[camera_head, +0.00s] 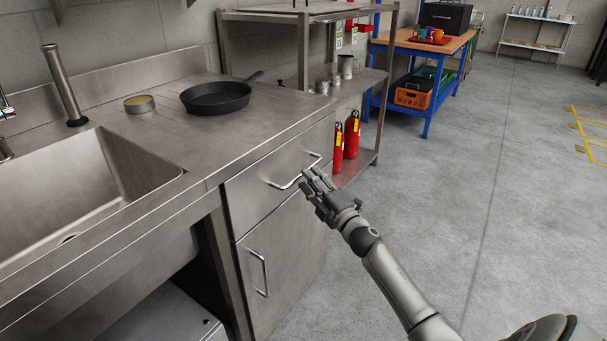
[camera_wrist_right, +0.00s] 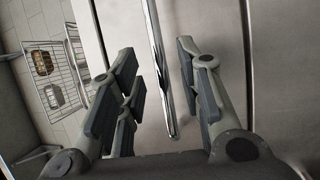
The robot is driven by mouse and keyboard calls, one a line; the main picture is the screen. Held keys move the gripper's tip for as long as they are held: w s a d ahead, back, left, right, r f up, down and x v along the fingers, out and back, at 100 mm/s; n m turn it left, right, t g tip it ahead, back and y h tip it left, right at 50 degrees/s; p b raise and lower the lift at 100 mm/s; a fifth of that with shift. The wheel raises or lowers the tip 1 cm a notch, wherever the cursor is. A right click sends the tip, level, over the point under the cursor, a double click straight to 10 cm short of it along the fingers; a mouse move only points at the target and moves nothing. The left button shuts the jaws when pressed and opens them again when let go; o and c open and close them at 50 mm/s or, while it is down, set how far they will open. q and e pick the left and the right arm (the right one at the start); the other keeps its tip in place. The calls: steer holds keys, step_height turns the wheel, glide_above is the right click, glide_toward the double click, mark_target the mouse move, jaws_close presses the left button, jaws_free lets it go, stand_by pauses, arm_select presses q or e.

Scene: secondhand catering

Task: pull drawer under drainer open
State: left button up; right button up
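The steel drawer (camera_head: 250,190) is under the drainer (camera_head: 168,135), the flat worktop beside the sink. Its front looks flush with the unit. The bar handle (camera_head: 285,185) runs across the drawer front. In the right wrist view, the handle (camera_wrist_right: 157,60) passes between the open fingers, with a gap showing on the right side; contact on the left side is unclear. My left gripper is not in view.
A black pan (camera_head: 215,98) and a small tin (camera_head: 139,104) stand on the drainer. A cupboard door with a vertical handle (camera_head: 259,273) is below the drawer. Red extinguishers (camera_head: 338,150) stand on a shelf just beyond. The floor (camera_head: 480,190) to the right is clear.

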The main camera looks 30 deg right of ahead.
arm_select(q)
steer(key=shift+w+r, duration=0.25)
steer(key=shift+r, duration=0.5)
arm_select(e)
steer(key=shift+w+r, duration=0.15)
steer(key=shift+w, duration=0.85)
steer(key=shift+w+r, duration=0.15)
steer(key=shift+w, duration=0.85)
steer(key=shift+c, duration=0.4)
jaws_close()
